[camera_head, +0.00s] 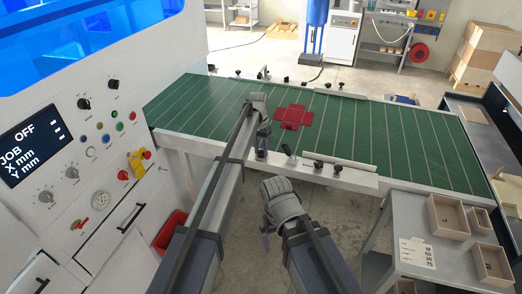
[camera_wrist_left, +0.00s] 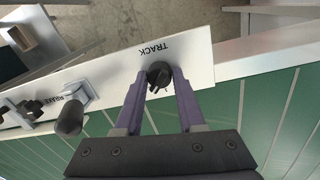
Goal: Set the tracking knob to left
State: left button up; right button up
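The black tracking knob (camera_wrist_left: 159,73) sits on a white plate beside the printed word TRACK in the left wrist view. A pointer or marking on the knob is too small to read. In the head view my left gripper (camera_head: 262,152) is at the near edge of the green conveyor and covers the knob. My right gripper (camera_head: 266,240) hangs low in front of the conveyor, apart from it; its fingers are mostly hidden.
A brake lever (camera_wrist_left: 70,116) marked BRAKE stands on the same plate. The green conveyor (camera_head: 380,130) carries a red flat cross-shaped blank (camera_head: 293,117). A control panel (camera_head: 75,150) is at left; a grey table (camera_head: 405,215) with wooden boxes is at right.

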pick_arm(q)
grip_shut()
jog(key=shift+n, duration=0.3)
jog(key=n, duration=0.3)
jog(key=shift+s+n, duration=0.1)
jog(key=shift+n, duration=2.6)
jog(key=o, duration=0.5)
grip_release()
jog(key=shift+o, duration=0.2)
